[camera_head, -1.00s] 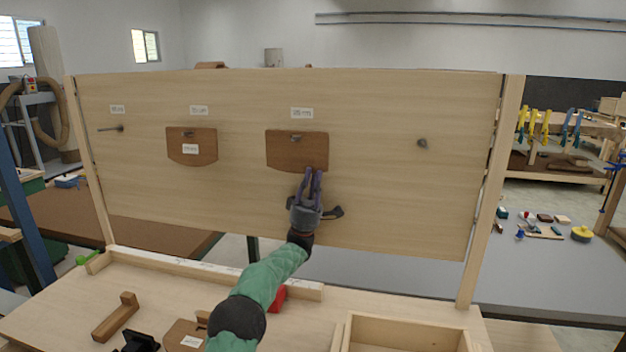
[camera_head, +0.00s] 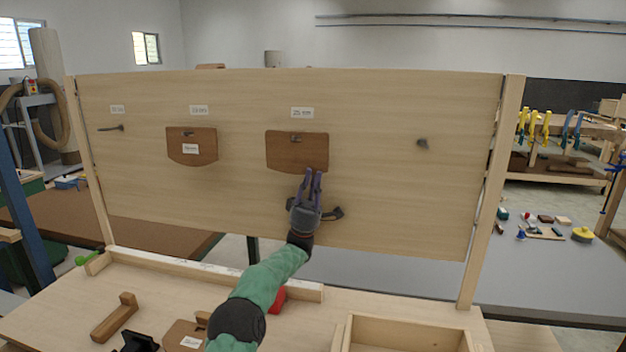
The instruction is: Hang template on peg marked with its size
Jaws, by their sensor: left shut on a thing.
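A brown template (camera_head: 290,150) lies flat against the upright board at the third position, under a white size label (camera_head: 302,113). A peg shows at its top slot (camera_head: 296,139). My left gripper (camera_head: 314,172) is shut on its lower right edge. Another brown template (camera_head: 195,148) with a white label hangs on the second peg. The far left peg (camera_head: 112,128) and the far right peg (camera_head: 422,143) are bare. A third template (camera_head: 184,336) lies on the bench, partly hidden by my left arm. My right gripper is not seen clearly.
The pegboard (camera_head: 400,200) stands behind the bench. An open wooden tray (camera_head: 400,325) is at the front right. A wooden block piece (camera_head: 115,317) and a red object (camera_head: 278,297) lie on the bench. The board's right side is clear.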

